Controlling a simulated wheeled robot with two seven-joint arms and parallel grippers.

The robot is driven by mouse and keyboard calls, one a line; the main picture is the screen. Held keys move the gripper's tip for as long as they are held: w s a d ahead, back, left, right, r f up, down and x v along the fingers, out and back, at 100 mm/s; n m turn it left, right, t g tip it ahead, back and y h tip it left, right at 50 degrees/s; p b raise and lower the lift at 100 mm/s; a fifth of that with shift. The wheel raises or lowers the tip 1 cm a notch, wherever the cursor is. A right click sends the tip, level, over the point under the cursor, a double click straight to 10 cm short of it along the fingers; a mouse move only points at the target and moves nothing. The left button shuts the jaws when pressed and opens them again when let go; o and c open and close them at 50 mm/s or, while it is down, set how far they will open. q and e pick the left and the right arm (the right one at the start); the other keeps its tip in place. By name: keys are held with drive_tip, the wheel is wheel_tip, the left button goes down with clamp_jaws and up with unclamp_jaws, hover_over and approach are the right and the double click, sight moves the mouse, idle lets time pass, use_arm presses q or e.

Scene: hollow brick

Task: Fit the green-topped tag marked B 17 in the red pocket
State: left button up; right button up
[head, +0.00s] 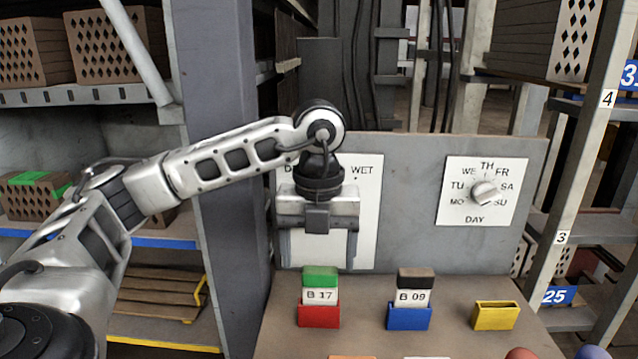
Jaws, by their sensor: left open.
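The green-topped tag marked B 17 (320,285) stands upright in the red pocket (319,316), with its green top and white label showing above the rim. Its lower part is hidden by the pocket. My left gripper (318,256) points down above the tag in the picture, its two fingers spread apart with nothing between them. A gap shows between the fingertips and the green top. My right gripper is not in view.
A dark-topped tag B 09 (415,288) stands in a blue pocket (409,318). A yellow pocket (495,316) to the right looks empty. A grey panel behind carries a day dial (485,192) and a white DRY/WET plate (365,210), partly hidden by my gripper. Colored objects show along the bottom edge.

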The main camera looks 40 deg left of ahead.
use_arm(q)
wheel_tip(320, 180, up, 13)
drive_tip(key=p, duration=0.5)
drive_tip(key=shift+d+f, duration=0.15)
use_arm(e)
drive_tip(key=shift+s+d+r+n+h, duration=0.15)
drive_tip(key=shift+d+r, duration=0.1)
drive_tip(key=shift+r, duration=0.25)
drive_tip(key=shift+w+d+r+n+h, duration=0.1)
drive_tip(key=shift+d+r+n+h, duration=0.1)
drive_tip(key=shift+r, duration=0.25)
